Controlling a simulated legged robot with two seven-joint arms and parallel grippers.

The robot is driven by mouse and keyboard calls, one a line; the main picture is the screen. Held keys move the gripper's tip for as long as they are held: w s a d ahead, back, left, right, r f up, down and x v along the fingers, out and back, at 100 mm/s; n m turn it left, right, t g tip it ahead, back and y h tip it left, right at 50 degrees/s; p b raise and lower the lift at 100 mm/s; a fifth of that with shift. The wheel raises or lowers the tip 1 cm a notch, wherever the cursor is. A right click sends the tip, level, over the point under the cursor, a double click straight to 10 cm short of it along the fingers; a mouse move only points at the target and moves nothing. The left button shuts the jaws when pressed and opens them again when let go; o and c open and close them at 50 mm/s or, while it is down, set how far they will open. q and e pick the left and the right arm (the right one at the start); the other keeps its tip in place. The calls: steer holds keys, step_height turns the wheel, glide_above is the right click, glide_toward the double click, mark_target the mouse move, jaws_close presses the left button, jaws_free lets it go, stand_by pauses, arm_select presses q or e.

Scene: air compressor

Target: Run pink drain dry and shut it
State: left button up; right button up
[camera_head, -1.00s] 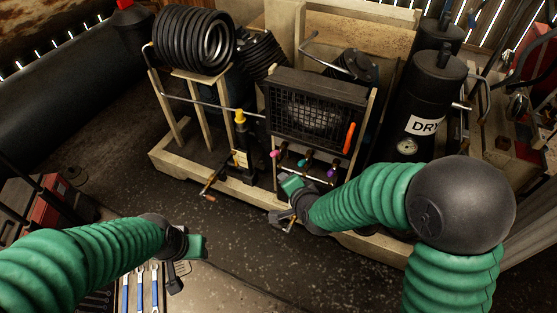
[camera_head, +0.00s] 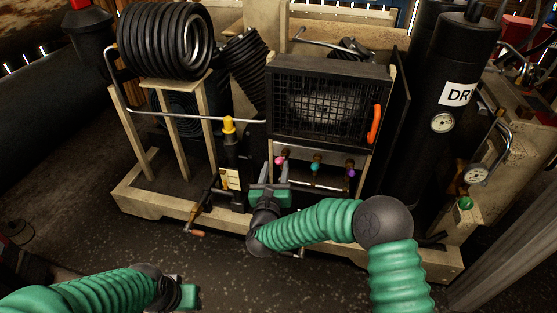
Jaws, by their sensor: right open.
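The pink drain knob (camera_head: 281,160) is at the left end of a row of small coloured valves under the black grille. My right gripper (camera_head: 272,174) is just below and slightly left of it, its dark fingers pointing up and spread apart. Nothing shows between the fingers. I cannot tell whether a finger touches the knob. Any outlet below the pink knob is hidden behind the gripper. My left gripper (camera_head: 184,295) is low at the bottom left, away from the valves, and its fingers are not clear.
A teal knob (camera_head: 316,167) and a purple knob (camera_head: 350,173) sit right of the pink one. A yellow-topped post (camera_head: 229,126) and a wooden-handled crank (camera_head: 195,232) stand to the left. A black DRY tank (camera_head: 450,125) is on the right. The floor in front is open.

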steer(key=x, duration=0.2)
steer(key=b+x, duration=0.1)
steer(key=x, duration=0.4)
steer(key=shift+s+d, duration=0.1)
steer(key=shift+d, duration=0.2)
steer(key=shift+a, duration=0.25)
steer(key=shift+c, duration=0.4)
steer(key=shift+d, duration=0.1)
jaws_close()
